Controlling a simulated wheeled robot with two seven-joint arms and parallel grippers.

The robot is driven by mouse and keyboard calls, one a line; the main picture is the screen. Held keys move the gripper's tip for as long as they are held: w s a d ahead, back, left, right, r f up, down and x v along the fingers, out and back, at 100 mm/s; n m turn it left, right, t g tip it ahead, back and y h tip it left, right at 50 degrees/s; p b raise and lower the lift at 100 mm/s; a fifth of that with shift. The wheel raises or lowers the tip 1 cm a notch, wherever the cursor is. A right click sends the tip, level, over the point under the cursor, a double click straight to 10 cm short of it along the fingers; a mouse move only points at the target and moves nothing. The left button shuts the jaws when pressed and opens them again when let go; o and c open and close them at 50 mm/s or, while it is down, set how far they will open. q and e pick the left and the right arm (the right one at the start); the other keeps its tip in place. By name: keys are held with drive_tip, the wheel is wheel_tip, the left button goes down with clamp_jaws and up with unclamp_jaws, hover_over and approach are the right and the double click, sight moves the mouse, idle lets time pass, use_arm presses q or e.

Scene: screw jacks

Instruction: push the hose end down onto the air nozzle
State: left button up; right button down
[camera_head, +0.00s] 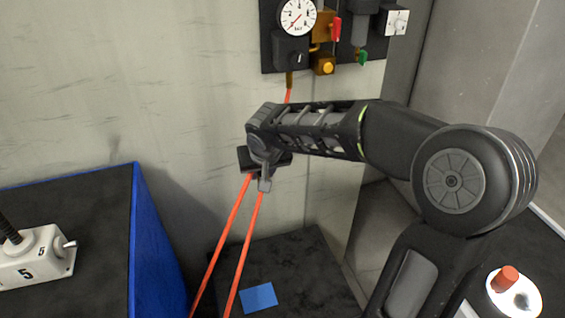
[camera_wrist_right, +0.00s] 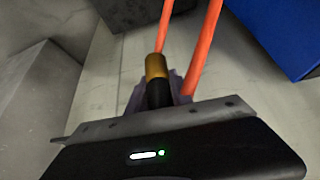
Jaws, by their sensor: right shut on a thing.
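My right gripper (camera_head: 264,180) is at mid-picture in the head view, in front of the wall and below the gauge panel. It is shut on the hose end (camera_wrist_right: 158,92), which is black with a brass-coloured collar (camera_wrist_right: 156,66) in the right wrist view. The orange hose (camera_head: 225,235) shows as two strands running down from around the gripper; it also shows in the right wrist view (camera_wrist_right: 205,45). The fingertips are partly hidden. I cannot pick out the air nozzle for certain. My left gripper is not in view.
A wall panel (camera_head: 268,22) carries a round gauge (camera_head: 297,16) and valves; an orange hose leaves its underside. A blue-sided block (camera_head: 150,240) with a white jack (camera_head: 38,258) stands left. A dark block (camera_head: 300,262) bearing a blue square (camera_head: 258,297) stands below the gripper.

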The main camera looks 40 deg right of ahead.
drive_tip(key=a+f+n+y, duration=0.1)
drive_tip(key=a+f, duration=0.3)
drive_tip(key=a, duration=0.4)
drive_tip(key=w+a+f+n+y, duration=0.1)
drive_tip(key=a+f+n, duration=0.2)
drive_tip(key=a+f, duration=0.2)
drive_tip(key=a, duration=0.3)
drive_tip(key=shift+n+y, duration=0.3)
drive_tip(key=shift+n, duration=0.1)
drive_tip(key=shift+s+a, duration=0.1)
